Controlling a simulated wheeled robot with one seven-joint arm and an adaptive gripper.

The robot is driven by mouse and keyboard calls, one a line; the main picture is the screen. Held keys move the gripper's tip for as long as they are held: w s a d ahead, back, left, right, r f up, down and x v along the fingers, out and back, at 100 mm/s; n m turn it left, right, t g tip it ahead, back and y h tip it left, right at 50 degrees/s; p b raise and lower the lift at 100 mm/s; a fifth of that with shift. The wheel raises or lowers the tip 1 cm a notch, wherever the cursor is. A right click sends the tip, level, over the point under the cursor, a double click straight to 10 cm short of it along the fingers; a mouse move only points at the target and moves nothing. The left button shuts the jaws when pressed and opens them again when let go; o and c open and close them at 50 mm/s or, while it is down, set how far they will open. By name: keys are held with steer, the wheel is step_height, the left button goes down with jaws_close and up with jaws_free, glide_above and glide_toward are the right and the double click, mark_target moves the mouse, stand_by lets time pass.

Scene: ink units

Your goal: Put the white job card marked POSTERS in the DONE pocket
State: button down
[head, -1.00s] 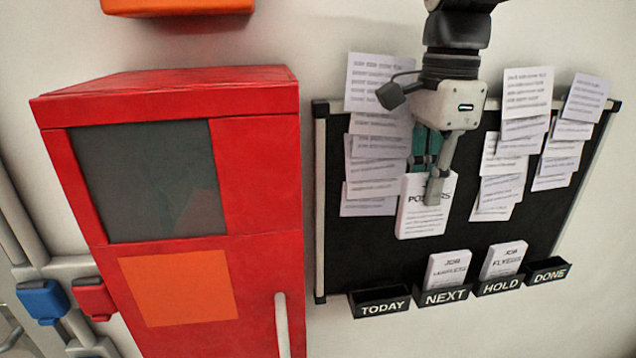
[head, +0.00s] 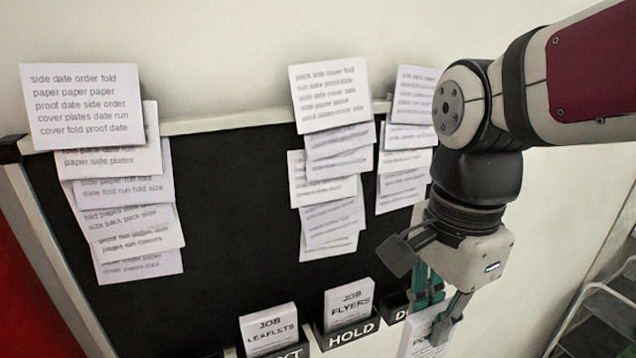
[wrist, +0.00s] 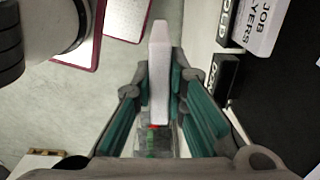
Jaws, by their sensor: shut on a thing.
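The white POSTERS card (head: 418,338) is held in my gripper (head: 436,312), its lower part cut off by the bottom edge of the head view. In the wrist view the card (wrist: 159,70) stands edge-on between the two teal finger pads. The black DONE pocket (head: 397,309) is just left of the card in the head view, with only the start of its label showing. In the wrist view the DONE pocket (wrist: 221,84) lies to the right of the card, with a gap between them. The inside of the pocket is not visible.
The HOLD pocket (head: 345,336) holds the FLYERS card (head: 349,304). Left of it stands the LEAFLETS card (head: 270,328). Paper sheets hang in several columns on the black board (head: 240,230). A shelf rack (head: 600,310) stands at the right.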

steer(key=shift+w+d+f+p, duration=0.1)
steer(key=shift+w+d+f, duration=0.6)
steer(key=shift+w, duration=1.45)
steer(key=shift+w+d+f+p, duration=0.15)
steer(key=shift+w+d+f, duration=0.5)
steer(key=shift+w, duration=1.45)
steer(key=shift+w+d+f+p, duration=0.1)
steer(key=shift+w+d+f, duration=0.25)
steer(key=shift+w+f, duration=1.25)
steer(key=shift+w+r, duration=0.45)
steer(key=shift+w, duration=0.1)
steer(key=c, duration=1.6)
jaws_free()
